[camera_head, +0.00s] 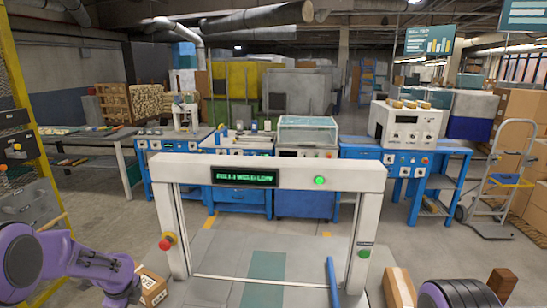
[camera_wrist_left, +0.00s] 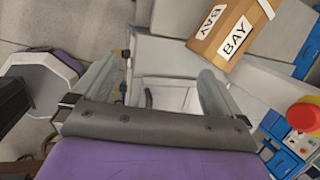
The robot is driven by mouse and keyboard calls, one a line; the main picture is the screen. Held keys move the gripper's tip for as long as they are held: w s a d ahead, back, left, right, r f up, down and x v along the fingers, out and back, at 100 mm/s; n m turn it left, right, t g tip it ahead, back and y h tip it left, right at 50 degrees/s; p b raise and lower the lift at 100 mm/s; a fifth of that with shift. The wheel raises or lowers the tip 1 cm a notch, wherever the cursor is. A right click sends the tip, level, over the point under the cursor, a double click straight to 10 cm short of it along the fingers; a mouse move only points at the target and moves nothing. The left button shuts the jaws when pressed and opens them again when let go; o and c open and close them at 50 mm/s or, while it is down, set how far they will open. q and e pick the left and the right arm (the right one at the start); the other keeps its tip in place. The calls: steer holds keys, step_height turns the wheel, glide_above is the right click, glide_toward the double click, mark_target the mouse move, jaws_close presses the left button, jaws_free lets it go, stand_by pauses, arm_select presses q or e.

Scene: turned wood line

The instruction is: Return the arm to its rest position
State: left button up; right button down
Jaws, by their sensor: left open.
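My purple left arm (camera_head: 70,262) comes in from the left in the head view, bent low beside the white frame. Its gripper is hard to make out there. In the left wrist view my left gripper (camera_wrist_left: 155,82) shows two grey fingers spread wide, with nothing held between them. A brown box with BAY labels (camera_wrist_left: 235,32) lies beyond the fingers, apart from them. A labelled box (camera_head: 151,286) also shows just past my left arm in the head view. Part of my purple right arm (camera_head: 462,293) shows at the bottom right; its gripper is out of view.
A white gate-like frame (camera_head: 265,172) with a lit display stands over the grey table (camera_head: 215,262). A red button (camera_head: 167,241) is on its left post. A cardboard box (camera_head: 399,288) and a brown block (camera_head: 502,283) are at the lower right. Blue workbenches (camera_head: 238,198) stand behind.

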arm_select(q)
steer(key=s+d+f+n+h, duration=0.1)
steer(key=s+d+f+n, duration=0.55)
steer(key=s+f, duration=0.2)
steer(key=s+d+f+n+h, duration=0.1)
steer(key=s+d+f+n, duration=0.5)
steer(key=s+f+n, duration=0.3)
steer(key=s+r+n+y, duration=0.25)
steer(key=s+n, duration=0.65)
steer(key=s, duration=1)
step_height(320, 180, down, 15)
steer(key=b, duration=1.4)
steer(key=shift+a+n, duration=0.45)
steer(key=shift+r+y, duration=0.1)
steer(key=shift+y, duration=0.15)
